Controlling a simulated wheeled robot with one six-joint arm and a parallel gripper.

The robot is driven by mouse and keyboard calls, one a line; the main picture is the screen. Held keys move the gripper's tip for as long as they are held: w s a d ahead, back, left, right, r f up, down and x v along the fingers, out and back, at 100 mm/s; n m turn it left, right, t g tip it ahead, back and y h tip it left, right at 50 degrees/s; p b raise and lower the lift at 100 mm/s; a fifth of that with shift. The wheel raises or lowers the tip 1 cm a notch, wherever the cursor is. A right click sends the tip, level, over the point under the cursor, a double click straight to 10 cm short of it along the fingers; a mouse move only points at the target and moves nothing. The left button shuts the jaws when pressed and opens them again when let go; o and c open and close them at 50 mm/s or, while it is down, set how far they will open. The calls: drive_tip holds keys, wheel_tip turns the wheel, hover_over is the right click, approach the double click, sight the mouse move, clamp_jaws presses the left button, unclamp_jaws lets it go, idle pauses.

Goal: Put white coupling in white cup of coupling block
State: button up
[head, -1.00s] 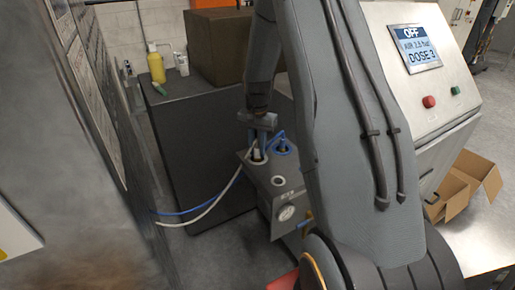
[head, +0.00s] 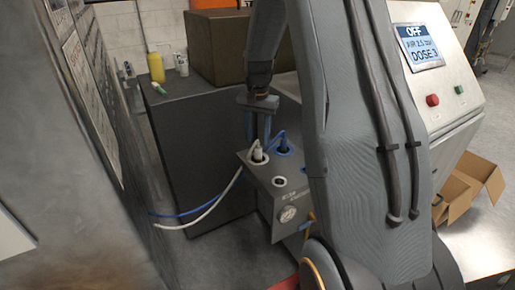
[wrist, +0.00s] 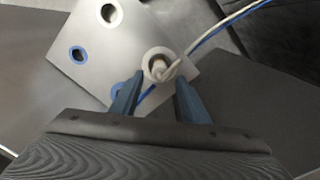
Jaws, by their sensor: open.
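The white coupling (head: 259,154) stands in a white-rimmed cup (wrist: 149,73) of the grey coupling block (head: 264,196), with its white hose running off to the lower left in the head view. The coupling (wrist: 160,67) also shows inside that white ring in the wrist view. My gripper (head: 258,139) is open and empty above it. In the wrist view its two blue fingers (wrist: 159,80) point at the cup, one to each side, apart from the coupling. How deep the coupling sits is hard to tell.
A blue coupling (head: 283,144) with a blue hose stands in the neighbouring blue cup. An empty white cup (wrist: 112,14) and an empty blue cup (wrist: 78,53) are on the block. A control panel (head: 422,47) reading OFF and DOSE 3 and an open cardboard box (head: 470,188) are right.

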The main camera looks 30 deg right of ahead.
wheel_tip(320, 180, up, 6)
drive_tip(key=b, duration=0.1)
drive_tip(key=s+a+f+n, duration=0.2)
drive_tip(key=s+a+n, duration=0.3)
drive_tip(key=s+a, duration=0.3)
drive_tip(key=s+a+f+n+t, duration=0.1)
drive_tip(key=s+a+f+n, duration=0.2)
drive_tip(key=s+a, duration=0.6)
drive_tip(key=s+n, duration=0.1)
drive_tip(key=s, duration=0.4)
drive_tip(key=shift+s+a+n, duration=0.15)
drive_tip(key=shift+s+n, duration=0.25)
drive_tip(key=shift+r, duration=0.1)
